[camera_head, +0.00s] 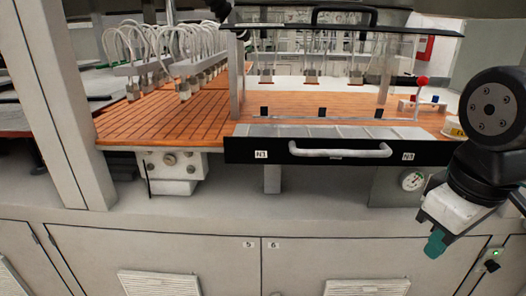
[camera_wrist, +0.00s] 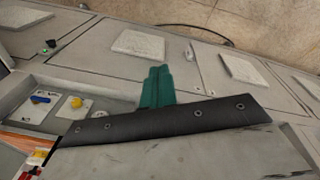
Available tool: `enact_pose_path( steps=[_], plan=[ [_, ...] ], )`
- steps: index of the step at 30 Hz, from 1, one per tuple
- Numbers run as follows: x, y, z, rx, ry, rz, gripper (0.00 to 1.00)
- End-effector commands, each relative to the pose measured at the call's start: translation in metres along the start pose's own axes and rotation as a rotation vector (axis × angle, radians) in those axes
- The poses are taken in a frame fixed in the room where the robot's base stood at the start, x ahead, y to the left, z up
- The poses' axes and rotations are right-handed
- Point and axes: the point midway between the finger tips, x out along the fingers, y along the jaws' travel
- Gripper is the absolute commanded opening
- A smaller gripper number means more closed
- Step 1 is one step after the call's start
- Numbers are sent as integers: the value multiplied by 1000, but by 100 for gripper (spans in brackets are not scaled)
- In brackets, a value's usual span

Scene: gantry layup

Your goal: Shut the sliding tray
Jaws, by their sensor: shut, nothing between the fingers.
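The sliding tray (camera_head: 330,132) shows in the head view at the front edge of the wooden bench top. Its black front panel (camera_head: 240,149) faces me, with a pale bar handle (camera_head: 340,150) across it. The tray's grey top surface shows behind the panel, so it appears to stand out somewhat; how far is hard to tell. My gripper (camera_head: 435,243) has green fingertips, is shut and empty, and hangs to the right of and below the panel, apart from it. In the wrist view its green fingers (camera_wrist: 156,87) are together.
A clear enclosure with a black handle (camera_head: 344,14) stands above the tray. A red-knobbed lever (camera_head: 421,82) stands on the bench at right. A gauge (camera_head: 412,181) sits below it. Cabinet doors (camera_head: 150,245) lie beneath, and a white post (camera_head: 62,100) stands at left.

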Motion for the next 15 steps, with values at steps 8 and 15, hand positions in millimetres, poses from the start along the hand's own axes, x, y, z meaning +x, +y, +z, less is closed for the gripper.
enact_pose_path(
  steps=[8,15],
  plan=[
    [-59,-50,-110,-1224,21,104,0],
    [-101,-129,-182,-2163,-2,235,0]
  ],
)
